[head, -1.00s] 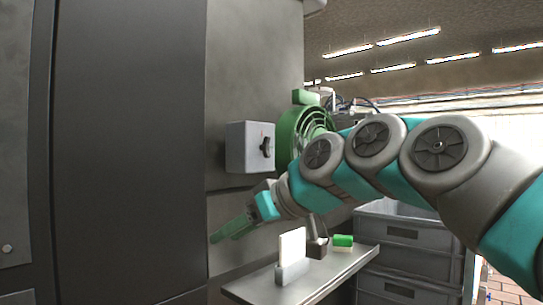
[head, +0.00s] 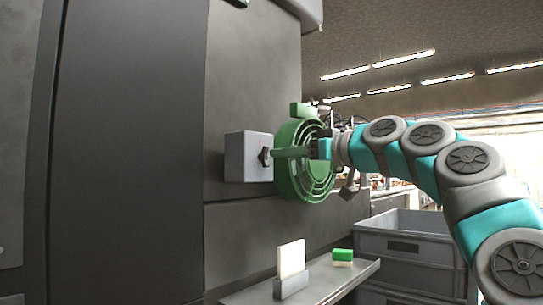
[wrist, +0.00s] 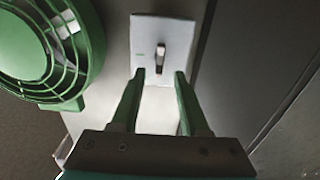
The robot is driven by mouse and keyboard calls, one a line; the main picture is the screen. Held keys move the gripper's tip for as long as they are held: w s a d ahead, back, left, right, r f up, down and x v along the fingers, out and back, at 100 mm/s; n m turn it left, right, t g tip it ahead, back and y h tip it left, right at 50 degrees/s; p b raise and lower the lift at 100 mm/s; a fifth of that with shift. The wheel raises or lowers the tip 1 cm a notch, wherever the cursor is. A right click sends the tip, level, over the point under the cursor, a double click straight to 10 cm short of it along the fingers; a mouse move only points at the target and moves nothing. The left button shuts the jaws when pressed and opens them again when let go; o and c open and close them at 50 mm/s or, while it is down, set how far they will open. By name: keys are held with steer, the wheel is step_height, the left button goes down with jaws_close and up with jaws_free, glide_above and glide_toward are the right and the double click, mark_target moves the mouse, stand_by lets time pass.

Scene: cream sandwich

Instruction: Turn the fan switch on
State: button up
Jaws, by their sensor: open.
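The fan switch is a grey box (head: 248,157) on the dark metal wall, with a small dark knob (head: 265,156) on its right face. In the wrist view its light plate (wrist: 146,36) and the upright dark knob (wrist: 160,58) show ahead of my fingers. My gripper (head: 278,153) has green fingers that point left at the knob, level with it. In the wrist view my gripper (wrist: 160,76) is open, with the knob in line with the gap between its fingertips. Whether the fingers touch it I cannot tell. The green fan (head: 300,187) is just behind my gripper.
In the wrist view the fan (wrist: 45,50) is close on the left. Below is a grey shelf (head: 325,283) with a white card in a holder (head: 291,266) and a green and white block (head: 342,257). Grey crates (head: 405,240) stand at the right.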

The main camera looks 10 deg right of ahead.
mark_target(268, 155)
steer(key=x, duration=0.5)
jaws_close()
stand_by(0.3)
